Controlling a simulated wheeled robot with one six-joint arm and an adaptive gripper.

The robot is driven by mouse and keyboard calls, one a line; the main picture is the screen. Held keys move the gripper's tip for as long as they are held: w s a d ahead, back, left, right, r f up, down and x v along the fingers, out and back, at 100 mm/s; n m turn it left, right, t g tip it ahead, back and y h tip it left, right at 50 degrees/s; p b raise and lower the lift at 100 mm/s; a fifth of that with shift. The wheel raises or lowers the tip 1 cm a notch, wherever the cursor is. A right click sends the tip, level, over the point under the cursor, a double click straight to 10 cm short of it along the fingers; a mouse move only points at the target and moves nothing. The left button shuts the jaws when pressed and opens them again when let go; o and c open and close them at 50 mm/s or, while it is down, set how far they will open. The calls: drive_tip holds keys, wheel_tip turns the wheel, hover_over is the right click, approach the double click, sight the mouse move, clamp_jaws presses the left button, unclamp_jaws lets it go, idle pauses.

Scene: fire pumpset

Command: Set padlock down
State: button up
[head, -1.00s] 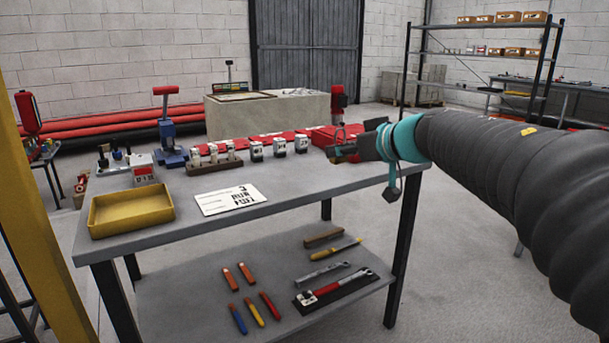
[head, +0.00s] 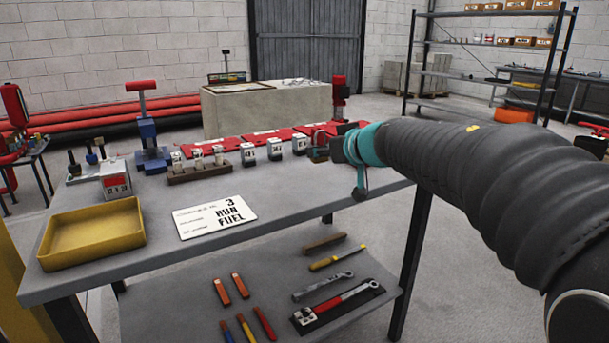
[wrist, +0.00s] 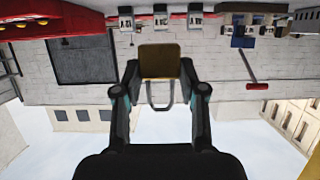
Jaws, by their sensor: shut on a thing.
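The padlock (wrist: 160,61) has a brass-coloured body and a grey U-shaped shackle. In the wrist view, which is upside down, my gripper (wrist: 159,72) is shut on the padlock's body, a finger on each side. In the head view my gripper (head: 325,149) reaches in from the right over the far right part of the grey workbench (head: 270,222). The padlock is small and mostly hidden there, near small white labelled blocks. I cannot tell its exact height above the bench.
A yellow tray (head: 92,236), a white RUN FUEL card (head: 215,217) and a blue stand with a red handle (head: 146,130) are on the bench. Red flat cases (head: 240,147) lie along its far edge. Tools lie on the lower shelf.

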hover_over(304, 187)
wheel_tip(304, 187, down, 3)
drive_tip(key=shift+s+f, duration=0.15)
drive_tip(key=shift+f+b, duration=1.2)
drive_tip(key=shift+f, duration=0.8)
drive_tip(key=shift+f, duration=0.1)
drive_tip(key=o, duration=1.2)
